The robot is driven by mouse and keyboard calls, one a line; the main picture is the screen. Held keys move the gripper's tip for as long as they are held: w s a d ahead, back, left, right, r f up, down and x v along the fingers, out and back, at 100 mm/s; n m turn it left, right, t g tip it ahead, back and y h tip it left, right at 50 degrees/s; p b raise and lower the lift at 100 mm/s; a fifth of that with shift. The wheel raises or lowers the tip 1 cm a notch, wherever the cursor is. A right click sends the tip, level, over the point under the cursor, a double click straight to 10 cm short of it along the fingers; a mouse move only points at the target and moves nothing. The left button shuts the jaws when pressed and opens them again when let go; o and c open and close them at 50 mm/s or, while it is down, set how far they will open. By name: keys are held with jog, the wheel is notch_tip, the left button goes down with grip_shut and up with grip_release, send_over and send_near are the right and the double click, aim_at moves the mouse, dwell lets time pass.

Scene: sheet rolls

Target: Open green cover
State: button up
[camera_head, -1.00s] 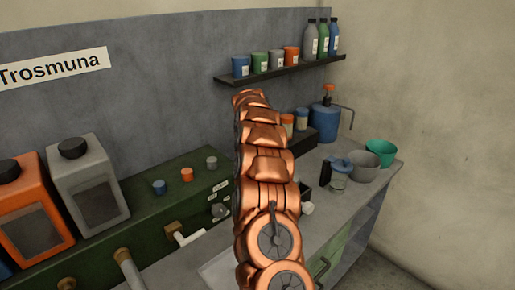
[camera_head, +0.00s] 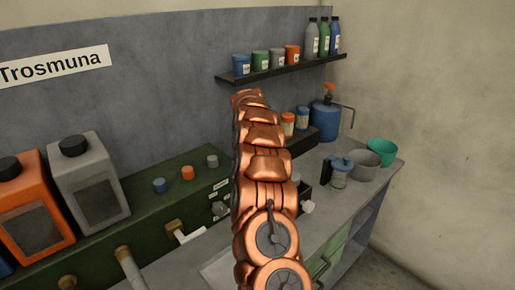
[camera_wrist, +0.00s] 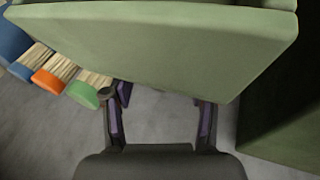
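The light green cover (camera_wrist: 160,45) fills the upper part of the wrist view as a broad panel, its lower edge tilted. My gripper (camera_wrist: 161,112) is just below that edge, its two dark fingers with purple pads wide apart and nothing visible between them. The fingertips are close to the cover; I cannot tell whether they touch it. Sheet rolls with blue, orange and green ends (camera_wrist: 83,95) show to the left of the cover. In the head view, a light green front (camera_head: 327,268) with a dark handle sits under the counter, partly behind my arm, which hides my gripper.
A dark green surface (camera_wrist: 283,115) stands right of my gripper. On the counter are a clear jug with a blue lid (camera_head: 340,172), a grey bowl (camera_head: 366,165) and a green bowl (camera_head: 383,151). A dark shelf (camera_head: 285,70) holds cans and bottles. Grey floor (camera_wrist: 165,120) shows between my fingers.

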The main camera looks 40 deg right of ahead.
jog(key=shift+s+d, duration=0.15)
jog(key=shift+d, duration=0.05)
jog(key=shift+r, duration=0.1)
jog(key=shift+a+r, duration=0.1)
jog(key=shift+r, duration=0.1)
jog(key=v, duration=1.1)
jog(key=shift+a+r, duration=0.1)
jog(key=shift+r, duration=0.1)
jog(key=shift+a, duration=0.1)
